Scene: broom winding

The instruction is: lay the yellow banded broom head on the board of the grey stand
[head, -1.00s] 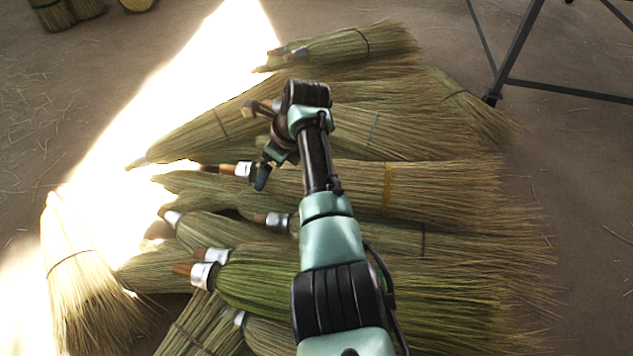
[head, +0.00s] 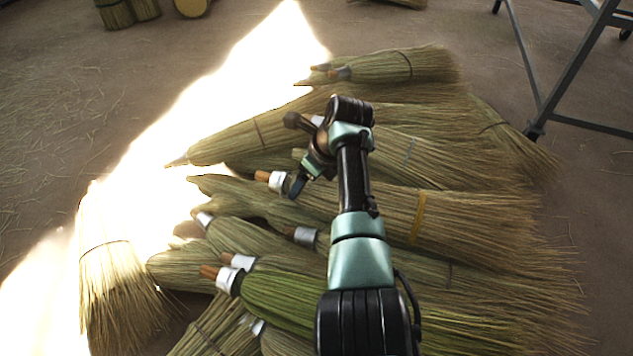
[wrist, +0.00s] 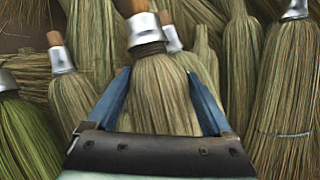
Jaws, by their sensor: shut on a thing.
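The yellow banded broom head (head: 385,205) lies in the pile, its yellow band (head: 417,216) around the bristles and its silver ferrule and short wooden stub pointing left. My gripper (head: 298,184) is at its neck, just right of the ferrule. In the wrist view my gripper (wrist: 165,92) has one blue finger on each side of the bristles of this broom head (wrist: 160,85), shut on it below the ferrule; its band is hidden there. The grey stand (head: 560,95) shows only as legs and a low bar at the upper right; its board is out of view.
Several other broom heads lie close around it, among them a green one (head: 290,300) nearer and a blue-banded one (head: 440,155) beyond. A pale broom head (head: 110,275) stands at the left. Bare floor (head: 600,220) lies to the right of the pile.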

